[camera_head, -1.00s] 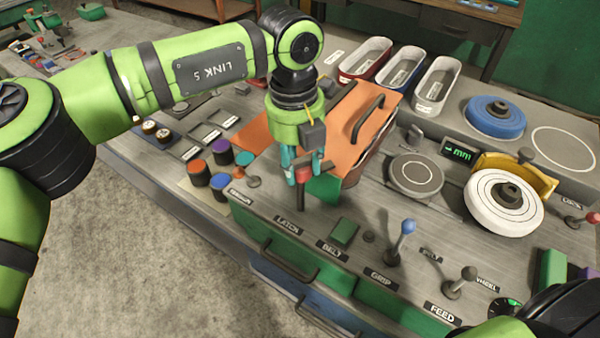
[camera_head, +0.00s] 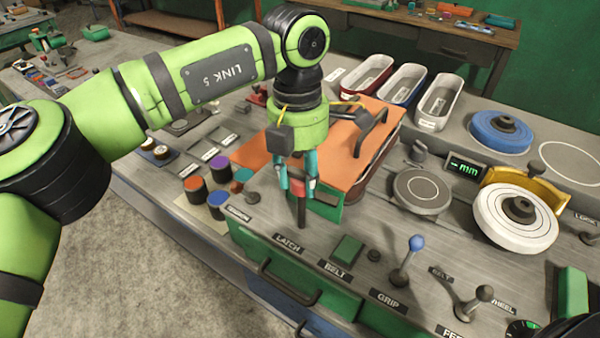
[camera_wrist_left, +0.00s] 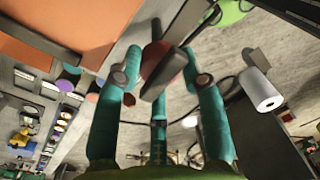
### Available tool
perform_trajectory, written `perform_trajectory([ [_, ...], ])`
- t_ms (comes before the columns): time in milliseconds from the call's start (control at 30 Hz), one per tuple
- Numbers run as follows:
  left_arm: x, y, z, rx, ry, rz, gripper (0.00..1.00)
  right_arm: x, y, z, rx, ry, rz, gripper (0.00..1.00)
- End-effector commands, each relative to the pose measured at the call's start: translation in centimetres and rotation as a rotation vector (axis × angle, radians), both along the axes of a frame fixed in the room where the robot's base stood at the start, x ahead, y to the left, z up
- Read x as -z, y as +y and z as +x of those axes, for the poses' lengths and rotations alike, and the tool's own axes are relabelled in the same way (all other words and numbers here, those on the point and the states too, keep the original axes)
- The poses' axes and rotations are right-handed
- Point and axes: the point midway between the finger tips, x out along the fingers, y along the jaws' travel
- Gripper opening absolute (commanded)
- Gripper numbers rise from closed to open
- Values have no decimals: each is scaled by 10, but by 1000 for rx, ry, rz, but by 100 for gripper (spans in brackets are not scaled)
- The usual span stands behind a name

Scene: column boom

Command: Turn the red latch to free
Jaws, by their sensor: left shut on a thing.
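The red latch (camera_head: 298,187) stands on a dark post above the LATCH label in the head view. The teal fingers of my left gripper (camera_head: 298,178) point down and are shut on its red top. In the left wrist view the latch (camera_wrist_left: 160,65) shows as a red knob with a dark bar between the teal fingers (camera_wrist_left: 158,92). The fingers hide part of the latch, so its exact angle is hard to tell. My right gripper is not in view.
An orange lid (camera_head: 343,163) with a dark handle lies just behind the latch. A green BELT button (camera_head: 346,249) and a blue-knobbed lever (camera_head: 416,243) stand to the right. Several coloured knobs stand to the left. A white wheel (camera_head: 515,215) is further right.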

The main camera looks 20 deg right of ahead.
Motion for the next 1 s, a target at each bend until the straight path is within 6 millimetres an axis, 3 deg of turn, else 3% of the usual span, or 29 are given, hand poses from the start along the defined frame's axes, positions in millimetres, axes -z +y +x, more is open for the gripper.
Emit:
perform_trajectory([
  [400,-4,-2,1,186,-2,-9,8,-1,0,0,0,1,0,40],
  [967,-4,-2,0,216,-5,-7,8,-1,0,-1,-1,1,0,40],
  [1000,-4,-2,0,217,-5,-7,57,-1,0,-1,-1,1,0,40],
])
